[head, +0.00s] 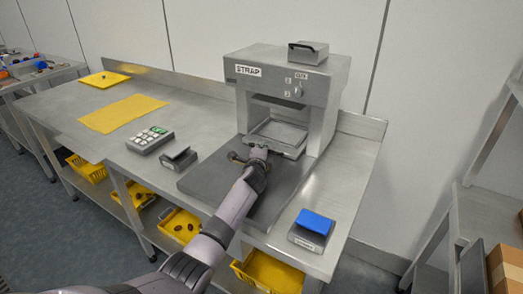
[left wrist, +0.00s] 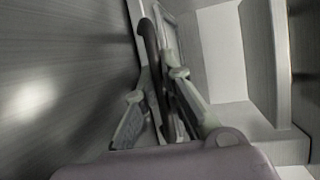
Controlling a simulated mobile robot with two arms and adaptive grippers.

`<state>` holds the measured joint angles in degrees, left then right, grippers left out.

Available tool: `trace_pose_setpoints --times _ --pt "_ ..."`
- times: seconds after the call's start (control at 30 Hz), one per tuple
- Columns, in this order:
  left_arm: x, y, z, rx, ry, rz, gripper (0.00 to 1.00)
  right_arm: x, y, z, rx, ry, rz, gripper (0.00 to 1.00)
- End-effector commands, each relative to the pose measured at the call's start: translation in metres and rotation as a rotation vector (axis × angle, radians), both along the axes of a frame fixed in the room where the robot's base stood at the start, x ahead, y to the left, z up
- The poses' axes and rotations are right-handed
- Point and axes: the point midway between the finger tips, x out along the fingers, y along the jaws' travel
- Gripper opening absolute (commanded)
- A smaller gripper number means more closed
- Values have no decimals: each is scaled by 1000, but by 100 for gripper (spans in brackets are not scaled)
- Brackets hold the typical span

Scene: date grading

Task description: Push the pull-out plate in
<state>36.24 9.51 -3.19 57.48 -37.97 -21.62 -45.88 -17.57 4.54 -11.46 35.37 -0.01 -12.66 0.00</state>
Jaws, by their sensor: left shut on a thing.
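A grey machine labelled STRAP (head: 290,82) stands at the back right of the steel bench (head: 85,103). In its opening lies the light grey pull-out plate (head: 282,132), its front edge towards me. My left gripper (head: 258,156) is at that front edge, and its arm partly hides the dark base in front of the machine. In the left wrist view, the fingers (left wrist: 160,110) are shut on a dark bar, the plate's handle (left wrist: 150,45). I cannot tell how far the plate stands out. My right gripper is not in view.
A dark slab (head: 215,183) lies before the machine. A keypad (head: 150,140) and a small grey device (head: 180,158) stand left, a blue-topped device (head: 314,222) right. A yellow mat (head: 122,113) and yellow tray (head: 103,79) lie farther left. Yellow crates (head: 272,272) sit below.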

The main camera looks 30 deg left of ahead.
Motion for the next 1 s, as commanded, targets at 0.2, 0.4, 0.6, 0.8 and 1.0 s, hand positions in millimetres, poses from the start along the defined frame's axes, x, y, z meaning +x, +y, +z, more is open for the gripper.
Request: trace_pose_setpoints --times 0.2,0.4,0.6,0.8,1.0 --pt "1 -1 4 -2 -7 -3 18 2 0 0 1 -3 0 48" --pt "1 -1 2 -1 -5 -2 18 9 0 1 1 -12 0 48" --pt "-4 -1 3 0 -5 -1 18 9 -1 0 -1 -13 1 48" --pt "-23 -8 6 1 -5 -2 18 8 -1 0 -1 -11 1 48" --pt "-52 -19 12 1 -5 -4 18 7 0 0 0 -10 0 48"
